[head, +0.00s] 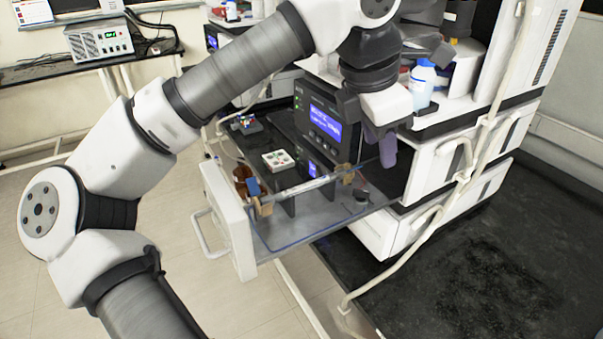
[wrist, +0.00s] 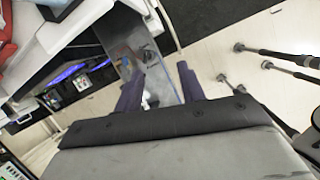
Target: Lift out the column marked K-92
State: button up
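A pulled-out drawer (head: 310,222) with a white front panel holds a slim, pale, tube-like column (head: 303,187). It lies roughly level between tan clips (head: 264,207) at both ends. I cannot read any K-92 mark on it. My gripper (head: 380,148) with purple fingers hangs above the inner right part of the drawer, right of the column and apart from it. In the wrist view my gripper (wrist: 159,72) has its two fingers well apart with nothing held between them. Part of the drawer floor (wrist: 163,92) shows between them; I cannot make out the column there.
A dark module with a blue display (head: 325,122) stands behind the drawer. A white block (head: 278,160) and an amber bottle (head: 241,177) sit near the drawer's left side. A pale hose (head: 400,262) hangs in front of the white stacked units (head: 440,165) at right.

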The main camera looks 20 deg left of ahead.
jog(key=w+a+n+g+y, duration=0.1)
jog(key=w+a+n+y, duration=0.2)
jog(key=a, duration=0.7)
jog(key=y+p, duration=0.1)
jog(key=p, duration=0.1)
send_over(307, 185)
jog(key=d, duration=0.1)
notch_tip(307, 185, down, 7)
jog(key=shift+s+a+f+p, duration=0.15)
jog(key=shift+f+p, duration=0.45)
jog(key=shift+f, duration=1)
jog(key=shift+a+f+p, duration=0.2)
jog(key=shift+f+p, duration=0.4)
jog(key=shift+f, duration=1)
jog(key=shift+c, duration=0.3)
grip_shut()
